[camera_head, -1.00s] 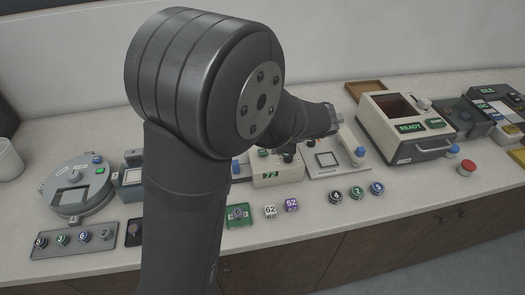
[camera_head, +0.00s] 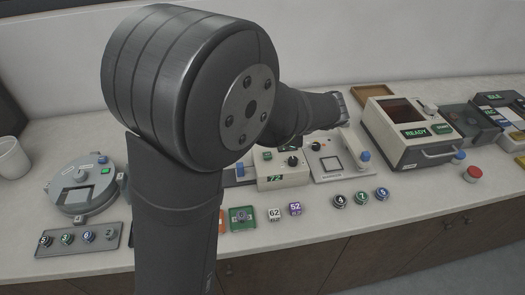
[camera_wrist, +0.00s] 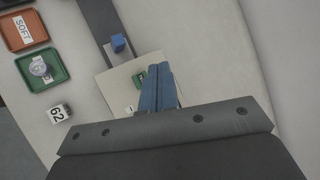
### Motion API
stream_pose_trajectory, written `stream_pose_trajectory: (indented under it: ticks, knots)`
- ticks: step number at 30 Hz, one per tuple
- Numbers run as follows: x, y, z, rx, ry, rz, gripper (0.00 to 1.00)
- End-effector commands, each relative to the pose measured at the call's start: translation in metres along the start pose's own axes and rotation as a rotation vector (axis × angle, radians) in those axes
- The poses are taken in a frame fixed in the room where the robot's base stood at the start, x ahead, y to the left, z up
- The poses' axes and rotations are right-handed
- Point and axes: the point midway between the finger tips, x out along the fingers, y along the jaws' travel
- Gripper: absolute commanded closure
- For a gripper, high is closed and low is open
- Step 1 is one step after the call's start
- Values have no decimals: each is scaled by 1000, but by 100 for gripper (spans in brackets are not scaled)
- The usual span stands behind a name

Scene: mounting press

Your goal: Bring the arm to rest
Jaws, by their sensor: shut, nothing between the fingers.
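My gripper (camera_wrist: 157,88) shows in the wrist view with its two blue fingers pressed together and nothing between them. It hangs over the beige unit with the green "72" display, whose pale top (camera_wrist: 118,82) lies beneath the fingers. In the head view my arm crosses the left half of the picture and hides part of the counter. The fingers are hidden there behind my arm.
The beige unit (camera_head: 283,178) stands mid-counter. Green tray (camera_head: 242,219), white 62 cube (camera_head: 275,215) and purple 52 cube (camera_head: 295,209) lie in front. The READY press (camera_head: 412,147) stands right, the round grey device (camera_head: 80,190) left. The counter's front strip (camera_head: 320,222) is fairly clear.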

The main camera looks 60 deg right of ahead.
Motion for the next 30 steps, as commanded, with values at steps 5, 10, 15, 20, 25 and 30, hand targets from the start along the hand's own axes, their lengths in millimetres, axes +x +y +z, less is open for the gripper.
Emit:
stream_pose_trajectory:
  ticks: [5,10,15,20,25,30]
  knots:
    - [4,3,-3,2,-1,0,100]
    - [16,12,-12,3,-1,2,100]
    - [-6,-5,5,-4,2,-2,100]
    - [-22,-16,16,-3,1,-2,100]
    - [-26,-19,20,0,0,3,100]
    - [-26,-19,20,0,1,4,100]
